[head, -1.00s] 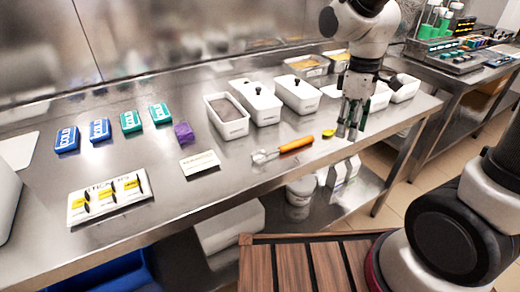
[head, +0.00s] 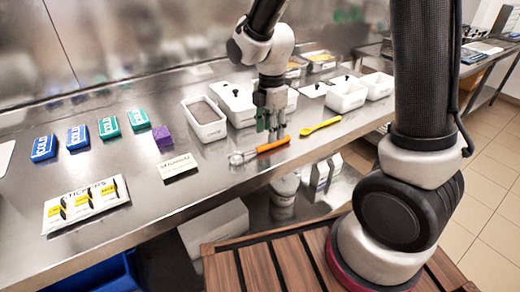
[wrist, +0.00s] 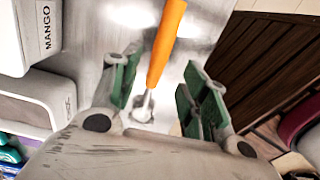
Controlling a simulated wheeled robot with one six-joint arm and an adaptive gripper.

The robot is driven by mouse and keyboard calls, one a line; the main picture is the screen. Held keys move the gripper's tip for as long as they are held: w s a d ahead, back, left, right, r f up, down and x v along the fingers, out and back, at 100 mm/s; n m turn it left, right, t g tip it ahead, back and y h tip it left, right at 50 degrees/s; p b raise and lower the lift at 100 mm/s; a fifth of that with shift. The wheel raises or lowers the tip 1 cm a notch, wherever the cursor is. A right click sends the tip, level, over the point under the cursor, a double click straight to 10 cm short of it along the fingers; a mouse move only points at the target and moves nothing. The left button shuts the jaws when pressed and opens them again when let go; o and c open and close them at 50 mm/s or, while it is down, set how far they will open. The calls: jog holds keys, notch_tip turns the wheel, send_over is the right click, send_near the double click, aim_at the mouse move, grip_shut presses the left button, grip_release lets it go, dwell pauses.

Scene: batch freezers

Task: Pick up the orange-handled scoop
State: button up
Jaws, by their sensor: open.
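The orange-handled scoop (head: 272,145) lies on the steel counter near its front edge, with its metal head to the left. My gripper (head: 271,128) is open just above the orange handle, pointing down. In the wrist view the orange handle (wrist: 166,45) runs between the two green-padded fingers of my gripper (wrist: 157,90), and the metal neck shows below it. The fingers appear apart from the handle. The scoop's head is mostly hidden by my gripper in the wrist view.
A yellow spatula or spoon (head: 320,126) lies to the right of the scoop. White tubs stand behind, one with brownish contents (head: 204,137). A small sign (head: 178,166) stands left of the scoop. A wooden slatted surface (head: 270,266) lies below the counter's front edge.

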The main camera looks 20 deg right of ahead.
aim_at(262, 149)
notch_tip(262, 149, down, 5)
jog(key=shift+w+d+r, duration=0.1)
jog(key=shift+w+d, duration=0.05)
grip_shut()
